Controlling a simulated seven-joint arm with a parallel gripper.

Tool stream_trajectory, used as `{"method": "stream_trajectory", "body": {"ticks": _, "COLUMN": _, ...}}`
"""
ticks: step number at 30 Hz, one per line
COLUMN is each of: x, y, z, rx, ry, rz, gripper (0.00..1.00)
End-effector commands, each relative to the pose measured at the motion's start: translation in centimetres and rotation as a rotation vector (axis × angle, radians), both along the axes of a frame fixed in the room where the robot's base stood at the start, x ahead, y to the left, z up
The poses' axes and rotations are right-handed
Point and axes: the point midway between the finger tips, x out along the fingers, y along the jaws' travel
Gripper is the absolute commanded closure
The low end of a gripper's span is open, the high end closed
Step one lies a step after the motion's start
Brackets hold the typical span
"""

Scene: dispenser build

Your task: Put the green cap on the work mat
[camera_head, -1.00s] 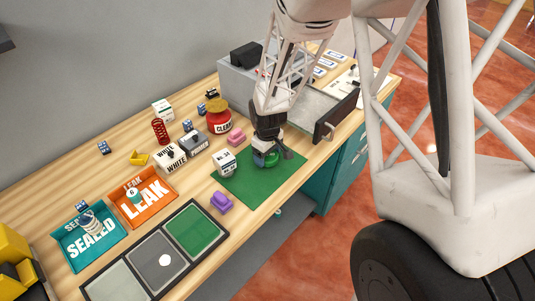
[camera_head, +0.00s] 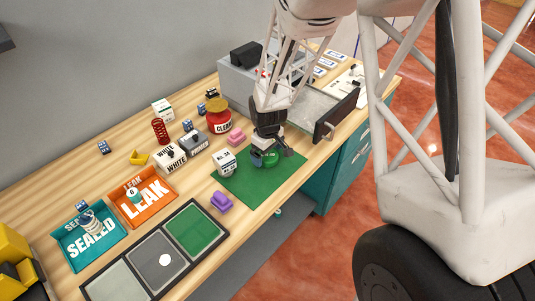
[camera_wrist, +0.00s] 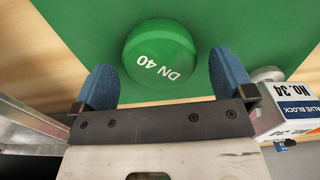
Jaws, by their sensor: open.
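The green cap (camera_wrist: 160,58), marked "DN 40", rests on the green work mat (camera_wrist: 240,25) in the wrist view. In the head view the mat (camera_head: 262,188) lies at the front of the bench, with the cap (camera_head: 268,158) on it, partly covered by my gripper. My gripper (camera_wrist: 160,88) is open, its two blue fingers apart on either side of the cap's near edge. It also shows in the head view (camera_head: 272,150), low over the mat.
A white valve block (camera_head: 224,162) stands at the mat's left edge. A purple piece (camera_head: 221,202), a pink piece (camera_head: 236,136) and a red jar (camera_head: 218,118) are close by. The mat's front part is clear.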

Motion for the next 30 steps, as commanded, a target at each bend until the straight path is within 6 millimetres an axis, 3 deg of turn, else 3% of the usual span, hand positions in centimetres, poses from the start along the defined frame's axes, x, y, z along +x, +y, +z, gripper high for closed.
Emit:
{"method": "stream_trajectory", "body": {"ticks": 18, "x": 0.0, "y": 0.0, "z": 8.3, "rx": 0.001, "ry": -0.002, "rz": 0.0, "gripper": 0.0}}
{"method": "stream_trajectory", "body": {"ticks": 30, "x": 0.0, "y": 0.0, "z": 11.0, "rx": 0.0, "ry": 0.0, "rz": 0.0, "gripper": 0.0}}
